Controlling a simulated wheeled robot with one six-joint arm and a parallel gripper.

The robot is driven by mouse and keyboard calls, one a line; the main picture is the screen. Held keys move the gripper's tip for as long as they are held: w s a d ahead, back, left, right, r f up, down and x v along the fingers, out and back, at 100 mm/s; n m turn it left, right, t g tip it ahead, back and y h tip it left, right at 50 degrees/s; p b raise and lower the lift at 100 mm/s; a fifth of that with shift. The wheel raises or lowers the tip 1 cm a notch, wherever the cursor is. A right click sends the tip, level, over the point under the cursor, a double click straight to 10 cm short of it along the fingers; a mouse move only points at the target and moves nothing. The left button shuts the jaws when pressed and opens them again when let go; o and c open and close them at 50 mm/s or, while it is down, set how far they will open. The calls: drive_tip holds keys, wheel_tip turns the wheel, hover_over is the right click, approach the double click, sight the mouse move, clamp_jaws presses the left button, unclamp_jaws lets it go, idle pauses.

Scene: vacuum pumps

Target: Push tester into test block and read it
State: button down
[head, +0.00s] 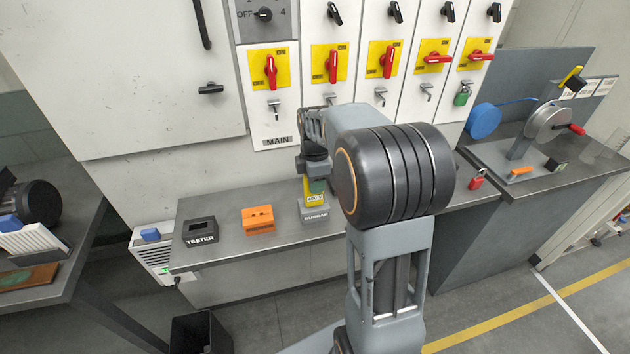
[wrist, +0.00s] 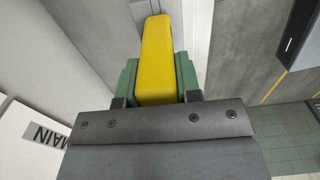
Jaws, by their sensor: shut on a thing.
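My gripper (head: 316,170) points down over the bench and is shut on the tester (head: 313,196), a yellow bar. In the wrist view the yellow bar (wrist: 157,60) sits between two green pieces at the jaws. Below it in the head view stands a grey block marked BUSBAR (head: 314,214). The tester's lower end is at or just above this block; I cannot tell whether it touches or is inside. A dark holder marked TESTER (head: 200,232) stands at the left of the bench, and an orange block (head: 257,220) stands between the two. The tester's readout is not legible.
The cabinet with a row of red switches on yellow plates (head: 331,64) rises behind the bench. A red padlock (head: 476,179) lies on the bench to the right. My arm hides the bench's middle. A black bin (head: 202,334) stands on the floor at front left.

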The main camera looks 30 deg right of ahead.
drive_tip(key=c, duration=0.7)
unclamp_jaws()
drive_tip(key=shift+c, duration=0.2)
wheel_tip(320, 180, up, 14)
drive_tip(key=shift+f, duration=0.1)
idle(0.5)
